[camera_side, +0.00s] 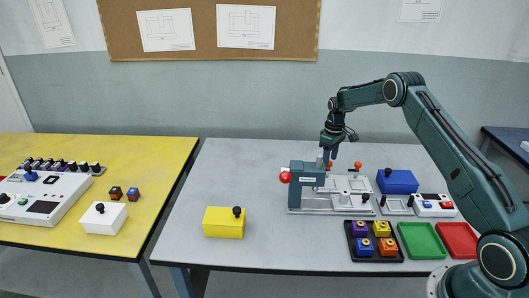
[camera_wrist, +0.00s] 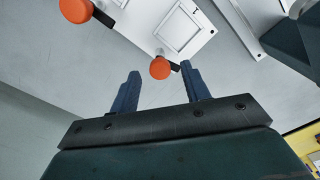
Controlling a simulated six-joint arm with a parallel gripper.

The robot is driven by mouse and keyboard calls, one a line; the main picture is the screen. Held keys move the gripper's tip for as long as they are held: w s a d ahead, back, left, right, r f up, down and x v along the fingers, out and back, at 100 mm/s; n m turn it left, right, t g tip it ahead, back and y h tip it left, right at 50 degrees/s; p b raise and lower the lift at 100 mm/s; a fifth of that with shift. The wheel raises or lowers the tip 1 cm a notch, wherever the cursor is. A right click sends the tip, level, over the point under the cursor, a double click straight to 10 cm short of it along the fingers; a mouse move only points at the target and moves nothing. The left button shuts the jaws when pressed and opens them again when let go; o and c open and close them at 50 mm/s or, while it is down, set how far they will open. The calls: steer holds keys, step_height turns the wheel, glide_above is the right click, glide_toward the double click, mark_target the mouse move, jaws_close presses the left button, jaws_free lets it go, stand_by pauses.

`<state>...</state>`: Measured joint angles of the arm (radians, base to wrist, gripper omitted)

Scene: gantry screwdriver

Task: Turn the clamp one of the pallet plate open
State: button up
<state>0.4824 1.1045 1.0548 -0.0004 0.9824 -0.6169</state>
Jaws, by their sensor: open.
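The pallet plate (camera_side: 346,184) is light and lies on the fixture beside the gantry. Two orange clamp knobs show at its back edge, a right one (camera_side: 358,165) and a left one partly behind my fingers. In the wrist view one orange knob (camera_wrist: 161,68) lies between my fingertips, on a dark lever, and another (camera_wrist: 75,10) is at the upper left. The pallet plate (camera_wrist: 186,28) shows there too. I cannot tell which clamp is one. My gripper (camera_side: 328,158) is open, pointing down at the plate's back edge; contact with the knob cannot be told.
The gantry screwdriver (camera_side: 307,174) with a red ball handle stands just left of the plate. A yellow box (camera_side: 223,224) stands left.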

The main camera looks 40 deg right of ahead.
steer(key=shift+f, duration=0.55)
steer(key=c, duration=1)
steer(key=shift+m, duration=1.5)
steer(key=o, duration=1)
